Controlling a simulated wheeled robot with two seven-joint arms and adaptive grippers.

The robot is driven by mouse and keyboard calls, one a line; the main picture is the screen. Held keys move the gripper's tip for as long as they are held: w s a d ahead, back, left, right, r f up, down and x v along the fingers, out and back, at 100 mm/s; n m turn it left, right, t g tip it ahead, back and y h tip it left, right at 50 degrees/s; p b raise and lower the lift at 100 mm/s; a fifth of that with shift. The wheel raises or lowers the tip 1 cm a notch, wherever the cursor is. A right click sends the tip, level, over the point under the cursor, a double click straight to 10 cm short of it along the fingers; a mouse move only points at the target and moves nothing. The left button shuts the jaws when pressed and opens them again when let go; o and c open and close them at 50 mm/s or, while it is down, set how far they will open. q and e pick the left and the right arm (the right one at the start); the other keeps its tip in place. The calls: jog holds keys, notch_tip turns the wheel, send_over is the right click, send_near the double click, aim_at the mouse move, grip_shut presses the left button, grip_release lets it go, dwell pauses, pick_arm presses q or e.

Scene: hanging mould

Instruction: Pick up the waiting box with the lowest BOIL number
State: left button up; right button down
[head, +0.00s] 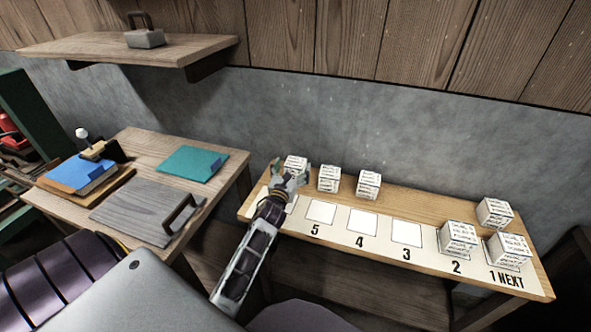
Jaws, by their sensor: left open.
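Several white boxes with dark printed lines stand on the numbered bench; the print is too small to read any BOIL number. Three stand along the back at the left: a leftmost box (297,163), a middle box (329,178) and a right box (368,184). Another box (494,212) stands at the back right. One box (458,238) is at square 2 and one (508,250) at square 1 NEXT. My left gripper (289,174) is open at the leftmost box and covers its lower part; I cannot tell whether they touch. My right gripper is out of view.
The bench (430,204) has a white strip with empty squares 5, 4 and 3. A side table (150,145) at left holds a teal sheet (192,161), a grey handled plate (135,214) and a blue pad (80,171). A shelf (90,47) hangs above.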

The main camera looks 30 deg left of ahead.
aim_at(296, 161)
pick_arm(q)
jog(key=shift+x, duration=1.15)
jog(key=shift+w+a, duration=0.15)
jog(key=shift+w, duration=0.35)
jog(key=shift+w+a, duration=0.1)
jog(key=shift+w, duration=0.2)
jog(key=c, duration=1.2)
jog(key=shift+c, duration=0.2)
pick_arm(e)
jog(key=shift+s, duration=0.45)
pick_arm(q)
jog(key=shift+r, duration=0.15)
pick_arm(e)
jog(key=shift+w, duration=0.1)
